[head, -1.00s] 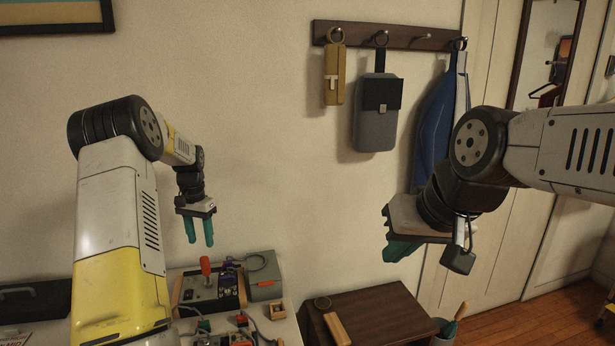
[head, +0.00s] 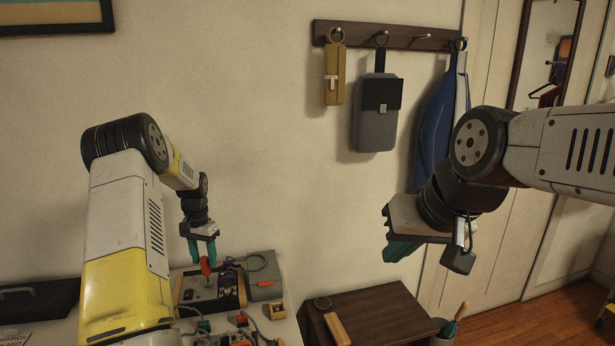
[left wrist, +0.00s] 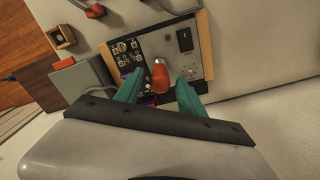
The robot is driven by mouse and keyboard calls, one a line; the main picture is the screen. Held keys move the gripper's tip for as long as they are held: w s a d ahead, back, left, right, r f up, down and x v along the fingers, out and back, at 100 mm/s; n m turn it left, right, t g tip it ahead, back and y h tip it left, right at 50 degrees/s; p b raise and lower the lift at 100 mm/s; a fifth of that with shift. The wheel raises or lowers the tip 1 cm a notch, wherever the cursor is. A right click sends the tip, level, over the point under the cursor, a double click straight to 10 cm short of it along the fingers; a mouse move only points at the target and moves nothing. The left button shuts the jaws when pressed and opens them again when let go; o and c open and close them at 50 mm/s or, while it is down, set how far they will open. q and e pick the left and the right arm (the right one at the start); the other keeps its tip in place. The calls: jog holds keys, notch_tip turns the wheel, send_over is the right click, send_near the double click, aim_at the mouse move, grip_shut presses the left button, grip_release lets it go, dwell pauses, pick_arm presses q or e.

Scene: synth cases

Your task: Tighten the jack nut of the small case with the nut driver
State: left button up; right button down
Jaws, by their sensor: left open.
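A nut driver with an orange-red handle (head: 205,266) stands upright on the panel of a wood-sided synth case (head: 243,288). The handle also shows in the left wrist view (left wrist: 161,80). My left gripper (head: 203,252) is open, its teal fingers pointing down on either side of the handle's upper part. I cannot tell whether they touch it. The jack nut cannot be made out. A smaller grey case (head: 264,290) stands just right of the wood-sided one. My right gripper (head: 402,250) hangs in the air at right; its fingers are mostly hidden.
A small wooden box (head: 278,311) and loose cables lie at the table's front right. A brown side table (head: 380,315) stands to the right. A black case (head: 38,298) lies at far left. Bags hang from a wall rack (head: 408,40).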

pick_arm(q)
grip_shut()
jog(key=shift+m, duration=1.5)
jog(key=shift+m, duration=1.4)
jog(key=m, duration=0.3)
jog(key=shift+r, duration=0.2)
